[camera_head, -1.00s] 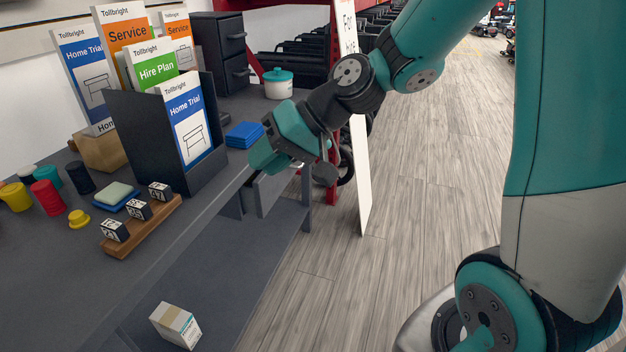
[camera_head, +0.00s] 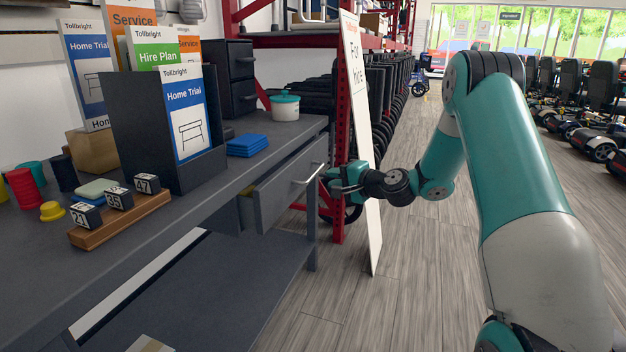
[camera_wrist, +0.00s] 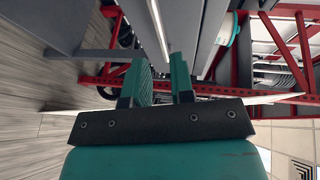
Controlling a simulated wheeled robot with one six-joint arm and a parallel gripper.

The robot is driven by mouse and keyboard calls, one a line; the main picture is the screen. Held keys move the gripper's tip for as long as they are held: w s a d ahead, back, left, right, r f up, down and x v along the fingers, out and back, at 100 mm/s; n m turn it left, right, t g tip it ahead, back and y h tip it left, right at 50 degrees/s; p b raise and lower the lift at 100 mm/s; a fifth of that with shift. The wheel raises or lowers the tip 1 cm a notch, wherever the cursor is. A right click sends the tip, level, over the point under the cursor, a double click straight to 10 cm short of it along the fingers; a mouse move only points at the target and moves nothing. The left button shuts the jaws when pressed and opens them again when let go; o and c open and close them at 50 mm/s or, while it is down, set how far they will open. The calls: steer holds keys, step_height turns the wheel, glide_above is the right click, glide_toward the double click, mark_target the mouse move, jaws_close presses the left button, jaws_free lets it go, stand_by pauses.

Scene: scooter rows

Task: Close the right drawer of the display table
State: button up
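The right drawer (camera_head: 290,188) of the grey display table (camera_head: 210,262) stands partly pulled out, with a pale bar handle (camera_head: 308,173) on its front. Something yellow (camera_head: 246,210) shows inside it. My gripper (camera_head: 328,178) is just outside the drawer front, close to the handle's far end. In the wrist view, my gripper's two teal fingers (camera_wrist: 166,80) are apart with a narrow gap. The pale handle bar (camera_wrist: 159,30) runs up from near the fingertips there. I cannot tell whether the fingers touch it.
On the tabletop stand a brochure holder (camera_head: 150,135), a wooden block tray (camera_head: 120,220), blue pads (camera_head: 247,145) and a teal-lidded pot (camera_head: 285,106). A white sign board (camera_head: 368,190) and red rack (camera_head: 340,150) stand close behind my gripper. The floor to the right is open.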

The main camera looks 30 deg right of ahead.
mark_target(313, 173)
steer(key=b+x, duration=0.1)
steer(key=x, duration=0.7)
steer(key=shift+w+a, duration=0.1)
steer(key=shift+w, duration=0.1)
steer(key=shift+c, duration=0.2)
jaws_close()
